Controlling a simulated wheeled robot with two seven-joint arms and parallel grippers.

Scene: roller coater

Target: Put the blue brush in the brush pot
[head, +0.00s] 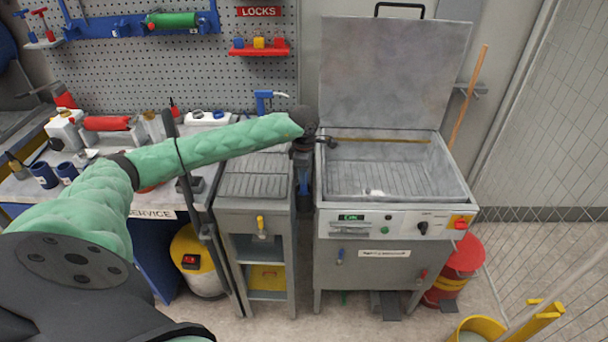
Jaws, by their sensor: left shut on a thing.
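My left gripper (304,150) is at the end of the green-sleeved arm, over the gap between the grey cabinet and the open wash machine. It is shut, and a small blue part, seemingly the blue brush (303,183), hangs below it. The rest of that thing is hidden by the gripper and the shadow. Two dark blue cups (67,172) stand on the bench at the left; I cannot tell for sure whether one is the brush pot. My right gripper is out of view.
The wash machine (395,222) has its lid (390,75) up and a shallow basin (385,178). The grey cabinet (255,220) stands left of it. A yellow canister (190,250), a red bin (466,258) and a yellow bucket (480,325) stand on the floor. A mesh fence (550,150) bounds the right.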

